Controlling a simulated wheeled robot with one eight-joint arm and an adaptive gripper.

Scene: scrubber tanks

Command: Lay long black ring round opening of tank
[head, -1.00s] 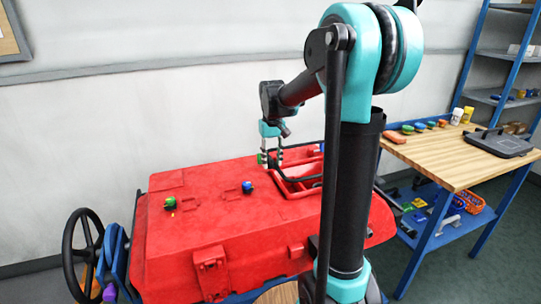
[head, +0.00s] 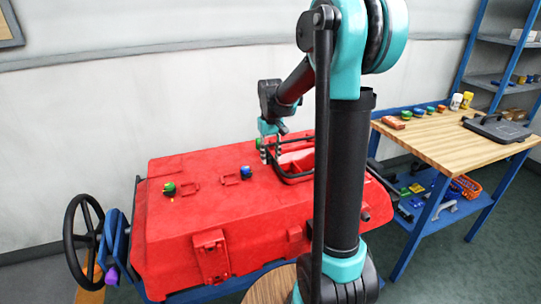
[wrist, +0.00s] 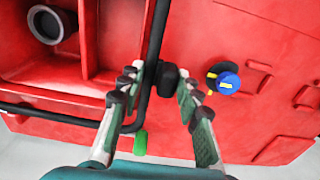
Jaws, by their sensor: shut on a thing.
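The red tank (head: 205,220) stands in the middle of the head view, its opening (wrist: 45,70) showing as a red recess with a grey round port in the wrist view. The long black ring (head: 284,180) is at the opening, its near side showing in front of it. In the wrist view the ring (wrist: 155,40) runs along the opening's right edge and bends at a lower corner. I cannot tell whether it touches the tank all round. My gripper (head: 268,152) is shut on the ring near that corner; its fingers (wrist: 157,92) flank a black block on it.
A blue knob (head: 247,173) and a green knob (head: 169,188) stand on the tank top; another green piece (wrist: 139,143) is close by my gripper. A black handwheel (head: 84,228) is at the tank's left end. A wooden workbench (head: 450,150) with small items stands right.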

